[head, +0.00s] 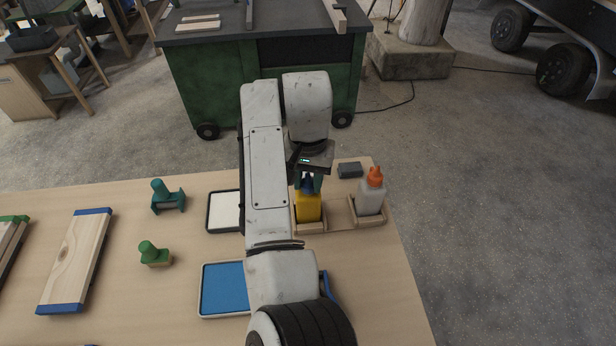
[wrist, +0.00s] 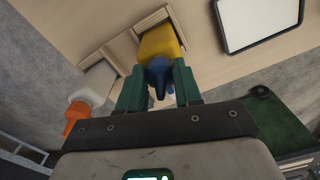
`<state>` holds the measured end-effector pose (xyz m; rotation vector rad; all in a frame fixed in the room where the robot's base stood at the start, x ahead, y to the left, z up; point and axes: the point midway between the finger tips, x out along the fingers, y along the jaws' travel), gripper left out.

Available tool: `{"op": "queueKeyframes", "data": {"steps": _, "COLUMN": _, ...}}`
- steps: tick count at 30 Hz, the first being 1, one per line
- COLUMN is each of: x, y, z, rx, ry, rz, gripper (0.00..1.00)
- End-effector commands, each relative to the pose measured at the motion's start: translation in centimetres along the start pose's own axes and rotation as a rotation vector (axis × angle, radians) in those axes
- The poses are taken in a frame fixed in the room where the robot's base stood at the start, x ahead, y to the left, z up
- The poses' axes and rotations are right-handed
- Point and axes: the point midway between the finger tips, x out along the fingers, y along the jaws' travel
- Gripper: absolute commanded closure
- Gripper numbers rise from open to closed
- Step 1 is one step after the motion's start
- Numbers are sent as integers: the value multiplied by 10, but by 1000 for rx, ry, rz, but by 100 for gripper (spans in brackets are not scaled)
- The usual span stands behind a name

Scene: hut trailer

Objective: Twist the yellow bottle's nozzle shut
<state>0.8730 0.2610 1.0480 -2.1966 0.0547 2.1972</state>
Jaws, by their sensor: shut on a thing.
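The yellow bottle (head: 308,207) stands upright in a wooden holder (head: 311,228) near the right end of the table. Its dark blue nozzle (head: 308,184) is on top, partly hidden by my gripper in the head view. My gripper (head: 309,182) comes down from above with its green fingers on either side of the nozzle. In the wrist view the fingers of my gripper (wrist: 159,88) are shut on the blue nozzle (wrist: 157,73), with the yellow bottle (wrist: 160,42) beyond it. The nozzle's turn angle is hard to judge.
A pale bottle with an orange nozzle (head: 373,192) stands close to the right in its own holder (head: 369,221). A dark block (head: 350,170) lies behind. A white-faced tray (head: 224,212) and a blue pad (head: 224,288) lie to the left, with green stamp-like pieces (head: 167,197) farther left.

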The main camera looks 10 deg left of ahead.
Motion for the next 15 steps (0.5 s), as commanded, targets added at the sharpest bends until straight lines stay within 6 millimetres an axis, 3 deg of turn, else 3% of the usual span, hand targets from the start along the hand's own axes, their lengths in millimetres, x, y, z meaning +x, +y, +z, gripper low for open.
{"op": "queueKeyframes", "data": {"steps": 10, "x": 1, "y": 0, "z": 0, "rx": 1, "ry": -1, "rz": 0, "gripper": 97}}
{"op": "queueKeyframes", "data": {"steps": 11, "x": 1, "y": 0, "z": 0, "rx": 1, "ry": -1, "rz": 0, "gripper": 65}}
{"op": "queueKeyframes", "data": {"steps": 15, "x": 0, "y": 0, "z": 0, "rx": 0, "ry": -1, "rz": -1, "gripper": 52}}
